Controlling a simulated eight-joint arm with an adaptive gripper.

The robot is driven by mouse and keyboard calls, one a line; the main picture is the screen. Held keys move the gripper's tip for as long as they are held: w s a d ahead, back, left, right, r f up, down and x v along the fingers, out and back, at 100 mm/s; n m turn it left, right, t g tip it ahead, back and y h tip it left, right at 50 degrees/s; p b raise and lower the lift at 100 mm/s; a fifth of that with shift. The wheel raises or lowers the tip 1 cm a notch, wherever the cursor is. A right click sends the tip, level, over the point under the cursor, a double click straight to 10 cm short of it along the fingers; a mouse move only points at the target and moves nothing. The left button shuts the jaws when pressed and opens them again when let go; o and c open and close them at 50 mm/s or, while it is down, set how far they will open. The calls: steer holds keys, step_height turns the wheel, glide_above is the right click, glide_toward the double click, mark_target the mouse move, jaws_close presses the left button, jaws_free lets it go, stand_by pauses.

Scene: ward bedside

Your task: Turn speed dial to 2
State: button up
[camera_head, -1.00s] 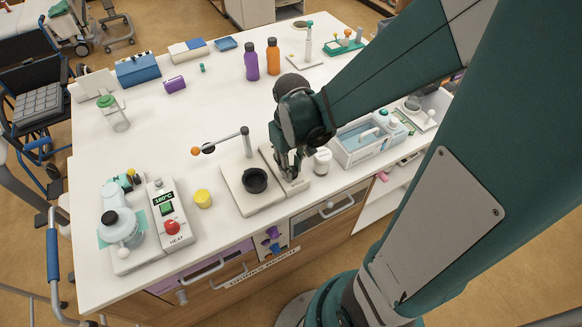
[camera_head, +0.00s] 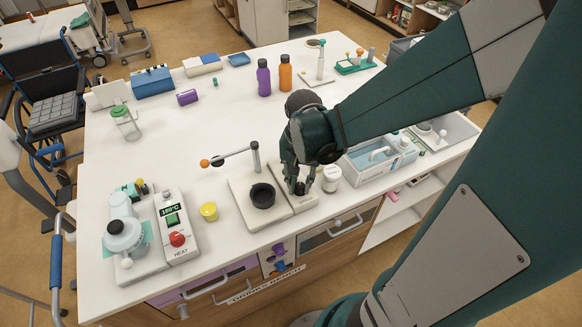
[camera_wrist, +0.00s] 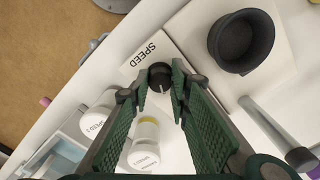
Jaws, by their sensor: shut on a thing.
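The speed dial (camera_wrist: 159,73) is a small dark round knob on a pale panel marked SPEED (camera_wrist: 146,54). My gripper (camera_wrist: 160,86) has its fingertips on either side of the knob and is shut on it. A light mark shows on the knob, but I cannot read any number at it. In the head view my gripper (camera_head: 300,188) points down at the panel, right beside a square plate (camera_head: 240,196) with a black cup (camera_head: 262,195). There the fingers mostly hide the dial.
A white jar (camera_head: 331,179) stands close to the right of my gripper, with a blue-white box (camera_head: 380,157) beyond. A heater unit (camera_head: 178,228) and yellow cup (camera_head: 209,211) are left. The table's middle is clear.

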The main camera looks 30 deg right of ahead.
mark_target(300, 186)
steer(key=shift+m, duration=0.3)
steer(key=o, duration=0.9)
steer(key=shift+r, duration=0.2)
steer(key=shift+r, duration=5.8)
steer(key=shift+r, duration=0.1)
steer(key=shift+s+a+r+n+t, duration=0.7)
steer(key=shift+a+r+n+t, duration=0.45)
steer(key=shift+n, duration=0.35)
steer(key=shift+s+a+r+n+t, duration=0.7)
steer(key=shift+a+r+n+t, duration=0.3)
steer(key=shift+r+n+t, duration=0.4)
steer(key=shift+s+a+r+n+t, duration=0.7)
steer(key=shift+a+r+n+t, duration=0.35)
steer(key=shift+n, duration=0.55)
